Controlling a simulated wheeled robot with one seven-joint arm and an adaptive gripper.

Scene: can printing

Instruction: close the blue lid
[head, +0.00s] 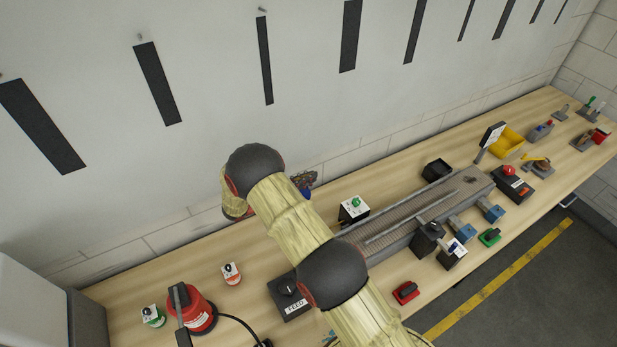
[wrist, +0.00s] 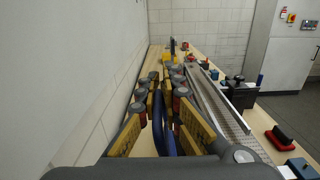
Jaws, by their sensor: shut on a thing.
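My gripper (wrist: 163,90) stretches forward in the wrist view, its yellow and black fingers on both sides of a curved blue part. I take this part to be the blue lid (wrist: 159,128); its far portion is hidden between the fingers. The gripper is shut on it. In the head view a small patch of blue (head: 305,190) shows beside the dark gripper end, behind my arm and near the wall. My arm hides most of the lid and whatever it belongs to, so I cannot tell how far it is open.
A long wooden bench (head: 120,292) runs along the wall. A grey conveyor (head: 425,212) lies to the right of my arm. A green-button box (head: 353,208), a FEED box (head: 290,298) and a red extinguisher-like canister (head: 198,313) stand nearby. A yellow bin (head: 505,141) is farther right.

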